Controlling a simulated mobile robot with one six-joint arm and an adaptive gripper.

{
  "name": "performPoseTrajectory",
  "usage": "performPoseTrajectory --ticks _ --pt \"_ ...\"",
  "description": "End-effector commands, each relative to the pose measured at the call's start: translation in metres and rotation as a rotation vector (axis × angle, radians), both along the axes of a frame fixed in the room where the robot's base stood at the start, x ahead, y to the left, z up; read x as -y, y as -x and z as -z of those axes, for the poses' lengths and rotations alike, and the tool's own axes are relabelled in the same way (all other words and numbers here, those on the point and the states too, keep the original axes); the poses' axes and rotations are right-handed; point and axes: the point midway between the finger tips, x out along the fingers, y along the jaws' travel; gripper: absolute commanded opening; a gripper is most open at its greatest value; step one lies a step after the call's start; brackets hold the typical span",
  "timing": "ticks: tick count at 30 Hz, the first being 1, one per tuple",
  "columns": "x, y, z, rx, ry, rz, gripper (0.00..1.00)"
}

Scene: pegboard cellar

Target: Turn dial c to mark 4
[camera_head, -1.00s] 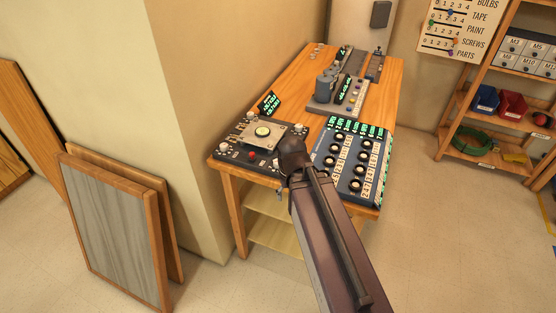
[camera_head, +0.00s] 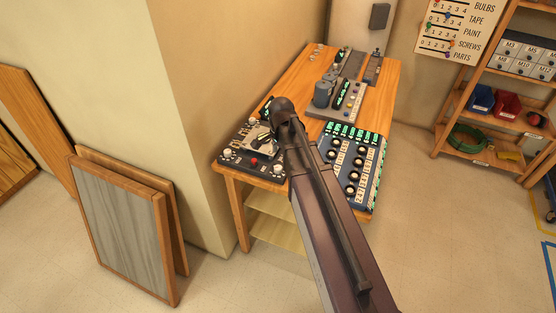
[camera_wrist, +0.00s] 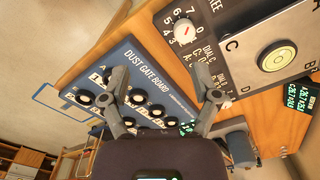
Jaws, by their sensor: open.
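The dark panel with small white dials (camera_head: 238,163) stands at the near left of the bench; my arm hides part of it. In the wrist view, a white dial with a red mark (camera_wrist: 185,31) sits on this panel inside a ring of numerals. "DIAL C" and "DIAL D" lettering is printed beside it; I cannot tell for sure which dial it is. Another white knob (camera_wrist: 224,103) is partly hidden beyond the right finger.
The blue dust gate board (camera_wrist: 143,60) with several black knobs lies right of the dial panel in the head view. A pale plate with a yellow-green disc (camera_wrist: 279,55) sits on the dial panel. A grey cylinder (camera_head: 322,94) stands farther back. Framed boards (camera_head: 120,230) lean at left.

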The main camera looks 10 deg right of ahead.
Motion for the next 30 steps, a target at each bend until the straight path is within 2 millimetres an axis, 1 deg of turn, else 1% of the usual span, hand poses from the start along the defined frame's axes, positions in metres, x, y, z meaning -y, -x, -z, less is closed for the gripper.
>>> performPoseTrajectory --ticks 1,3,6,11,15,30 --pt "0.0 -0.012 -0.013 0.0 0.0 0.068 0.79" --pt "0.0 -0.02 -0.019 0.0 0.0 0.158 0.79" --pt "0.0 -0.03 -0.026 0.0 0.0 0.264 0.79" --pt "0.001 -0.038 -0.032 0.0 0.0 0.369 0.79" --pt "0.001 -0.04 -0.033 0.0 0.0 0.4 0.79" --pt "0.001 -0.04 -0.029 0.0 0.0 0.4 0.79"
